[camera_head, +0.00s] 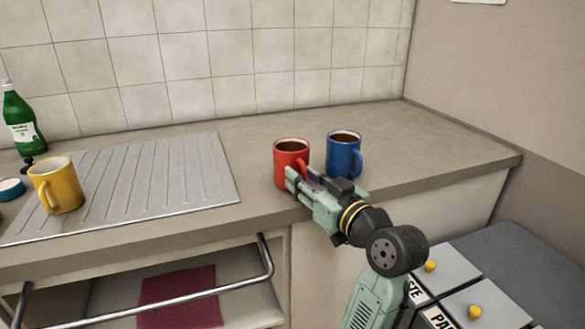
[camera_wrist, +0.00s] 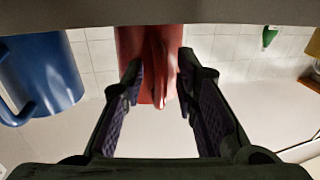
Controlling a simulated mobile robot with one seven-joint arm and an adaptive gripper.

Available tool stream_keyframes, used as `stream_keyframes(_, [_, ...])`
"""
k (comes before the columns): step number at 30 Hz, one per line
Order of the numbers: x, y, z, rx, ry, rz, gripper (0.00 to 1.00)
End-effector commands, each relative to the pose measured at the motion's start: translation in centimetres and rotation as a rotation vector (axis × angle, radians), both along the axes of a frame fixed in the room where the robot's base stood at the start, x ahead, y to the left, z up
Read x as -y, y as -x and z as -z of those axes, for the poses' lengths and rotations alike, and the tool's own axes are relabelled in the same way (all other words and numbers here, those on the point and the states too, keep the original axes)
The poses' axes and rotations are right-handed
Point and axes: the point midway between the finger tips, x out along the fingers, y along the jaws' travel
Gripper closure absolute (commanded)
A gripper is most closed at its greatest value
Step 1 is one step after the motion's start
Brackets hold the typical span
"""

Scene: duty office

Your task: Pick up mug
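A red mug (camera_head: 291,157) with dark liquid in it stands upright on the counter, its handle toward my gripper. A blue mug (camera_head: 344,152), also with dark liquid, stands just to its right. A yellow mug (camera_head: 57,184) stands on the drainboard at the left. My gripper (camera_head: 300,180) is at the near side of the red mug. In the upside-down wrist view my gripper (camera_wrist: 161,72) is open, its fingers on either side of the red mug's handle (camera_wrist: 160,60). I cannot tell whether either finger touches the mug. The blue mug (camera_wrist: 42,78) is at the left there.
The metal drainboard (camera_head: 150,172) lies left of the red mug. A green bottle (camera_head: 20,122) and a teal-topped round item (camera_head: 10,188) are at the far left. A metal rail (camera_head: 190,298) runs below the counter edge. The counter (camera_head: 430,145) right of the blue mug is clear.

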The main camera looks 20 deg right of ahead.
Motion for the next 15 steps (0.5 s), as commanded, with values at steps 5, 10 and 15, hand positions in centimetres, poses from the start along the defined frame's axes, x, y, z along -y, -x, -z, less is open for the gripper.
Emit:
stream_keyframes(5, [0.01,0.02,-0.02,0.0,0.0,0.0,0.87])
stream_keyframes(10, [0.01,0.02,-0.02,0.0,0.0,0.0,0.98])
stream_keyframes(15, [0.01,0.02,-0.02,0.0,0.0,0.0,1.0])
